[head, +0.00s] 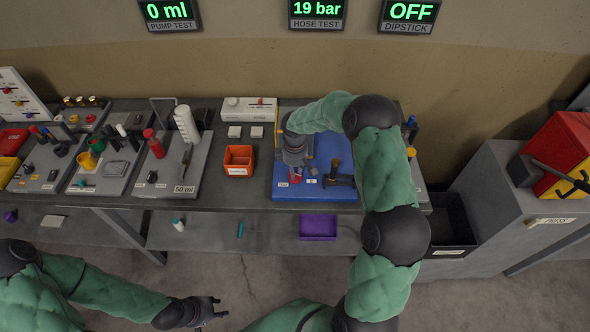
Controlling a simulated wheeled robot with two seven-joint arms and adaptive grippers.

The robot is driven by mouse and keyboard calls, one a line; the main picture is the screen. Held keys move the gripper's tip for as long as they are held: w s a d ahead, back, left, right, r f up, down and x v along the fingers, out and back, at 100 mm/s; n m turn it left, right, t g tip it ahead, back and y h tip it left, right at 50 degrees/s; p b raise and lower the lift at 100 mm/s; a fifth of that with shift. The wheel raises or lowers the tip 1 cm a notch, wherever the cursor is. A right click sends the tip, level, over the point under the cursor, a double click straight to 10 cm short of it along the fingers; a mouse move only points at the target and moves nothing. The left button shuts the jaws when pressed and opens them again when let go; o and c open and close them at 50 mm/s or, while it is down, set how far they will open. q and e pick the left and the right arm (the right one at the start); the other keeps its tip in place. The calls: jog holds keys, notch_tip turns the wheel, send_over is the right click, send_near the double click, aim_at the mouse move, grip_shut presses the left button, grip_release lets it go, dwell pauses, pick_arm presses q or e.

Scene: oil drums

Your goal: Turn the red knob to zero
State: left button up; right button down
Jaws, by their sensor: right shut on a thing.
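A red knob (295,174) shows at the front left of a blue board (340,193) on the bench. My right gripper (294,164) comes down on it from above and is shut on it; the gripper hides part of the knob, so its angle cannot be read. The hose test display (318,9) on the wall reads 19 bar. My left gripper (219,307) is empty and open, low in front of the bench and away from the board.
An orange bin (238,160) stands left of the blue board. Grey boards with tools fill the bench's left. A purple tray (318,227) lies on the lower shelf. A red and yellow press (562,150) stands right.

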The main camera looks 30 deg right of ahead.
jog(key=shift+n, duration=0.4)
jog(key=c, duration=1.1)
grip_release()
notch_tip(320, 180, up, 12)
jog(key=shift+f, duration=0.1)
